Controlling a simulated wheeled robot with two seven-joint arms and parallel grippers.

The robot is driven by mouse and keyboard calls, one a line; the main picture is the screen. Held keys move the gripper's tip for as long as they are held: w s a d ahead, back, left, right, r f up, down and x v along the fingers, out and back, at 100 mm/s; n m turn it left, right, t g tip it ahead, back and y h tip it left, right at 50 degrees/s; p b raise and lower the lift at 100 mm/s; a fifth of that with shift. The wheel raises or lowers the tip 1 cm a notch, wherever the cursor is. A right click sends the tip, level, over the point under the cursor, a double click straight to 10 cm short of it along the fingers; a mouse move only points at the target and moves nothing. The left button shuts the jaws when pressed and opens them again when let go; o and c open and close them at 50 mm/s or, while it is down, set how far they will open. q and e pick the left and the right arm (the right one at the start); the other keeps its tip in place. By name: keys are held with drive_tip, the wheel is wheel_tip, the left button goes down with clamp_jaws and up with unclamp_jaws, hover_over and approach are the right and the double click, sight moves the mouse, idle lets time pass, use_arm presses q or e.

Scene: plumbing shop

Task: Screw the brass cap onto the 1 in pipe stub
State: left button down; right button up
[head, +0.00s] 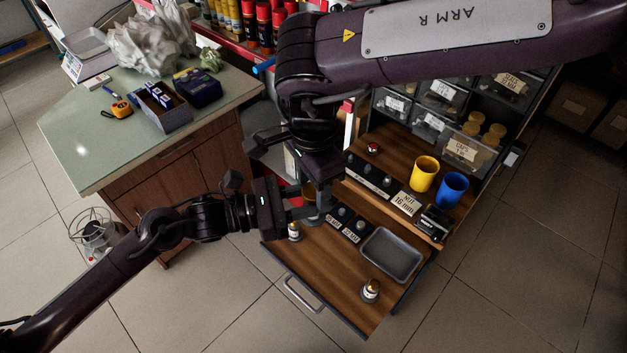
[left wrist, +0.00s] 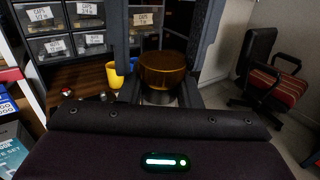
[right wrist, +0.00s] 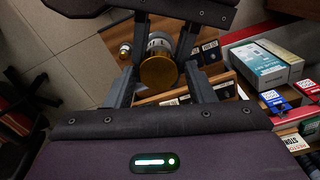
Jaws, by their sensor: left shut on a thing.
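The brass cap (left wrist: 162,72) sits above the grey pipe stub (left wrist: 160,98), in line with it. They look in contact, but I cannot tell how far the threads engage. My left gripper (head: 300,212) is shut on the grey stub above the open drawer. My right gripper (head: 320,186) points down from above. In the right wrist view the cap's round brass face (right wrist: 158,73) lies between its fingers. Slim gaps show beside the cap, so the fingers look open around it. In the head view the grippers hide most of cap and stub.
The open wooden drawer (head: 335,285) holds a grey tray (head: 392,256), a small brass-topped fitting (head: 371,290) and another (head: 294,232). A yellow cup (head: 424,174) and a blue cup (head: 452,189) stand behind. A green-topped bench (head: 90,150) is at left.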

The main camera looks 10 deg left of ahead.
drive_tip(key=shift+o, duration=0.8)
drive_tip(key=shift+r, duration=2.25)
drive_tip(key=shift+c, duration=0.5)
drive_tip(key=shift+r+n, duration=0.4)
wheel_tip(320, 180, up, 3)
drive_tip(key=n, duration=0.2)
drive_tip(key=shift+s+f+n, duration=0.1)
drive_tip(key=shift+f+n, duration=0.05)
drive_tip(key=shift+n, duration=0.15)
drive_tip(key=shift+f, duration=0.1)
